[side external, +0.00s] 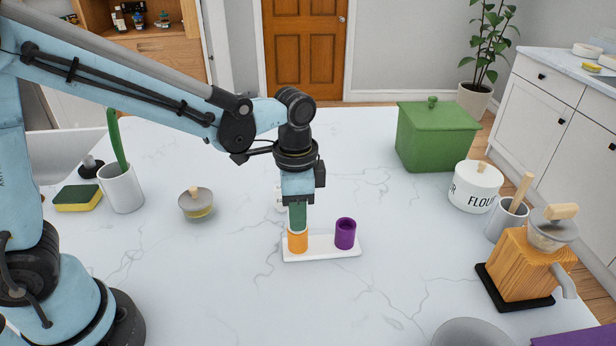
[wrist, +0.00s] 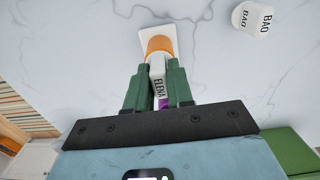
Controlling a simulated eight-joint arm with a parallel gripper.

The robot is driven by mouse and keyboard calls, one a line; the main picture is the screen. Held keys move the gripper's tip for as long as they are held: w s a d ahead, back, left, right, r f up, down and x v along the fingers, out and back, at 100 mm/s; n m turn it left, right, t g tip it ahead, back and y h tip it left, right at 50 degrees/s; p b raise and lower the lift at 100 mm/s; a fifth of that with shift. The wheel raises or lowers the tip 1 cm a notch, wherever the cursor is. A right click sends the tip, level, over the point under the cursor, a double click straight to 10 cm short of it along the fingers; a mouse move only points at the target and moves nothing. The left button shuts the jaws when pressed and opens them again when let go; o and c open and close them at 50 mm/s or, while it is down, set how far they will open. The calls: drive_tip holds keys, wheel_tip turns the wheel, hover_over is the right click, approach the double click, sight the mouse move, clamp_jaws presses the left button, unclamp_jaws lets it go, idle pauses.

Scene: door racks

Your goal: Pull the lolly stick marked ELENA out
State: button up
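The white lolly stick marked ELENA (wrist: 158,84) stands between the green fingers in the wrist view, above the orange cup (wrist: 159,45). My gripper (wrist: 157,75) has a finger close against each side of the stick and looks shut on it. In the side view, my gripper (side external: 297,216) points straight down with its fingertips at the top of the orange cup (side external: 298,241), and the fingers hide the stick. The cup stands on a small white tray (side external: 322,251). The stick's lower end is not visible.
A purple cup (side external: 345,233) stands beside the orange one on the tray. A white pot marked BAO (wrist: 252,20) is close behind my gripper. A lidded jar (side external: 197,203) is to the left. A green box (side external: 435,138) and a FLOUR jar (side external: 475,187) are to the right.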

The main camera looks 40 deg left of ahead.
clamp_jaws()
drive_tip(key=shift+r, duration=0.1)
drive_tip(key=shift+r, duration=2.35)
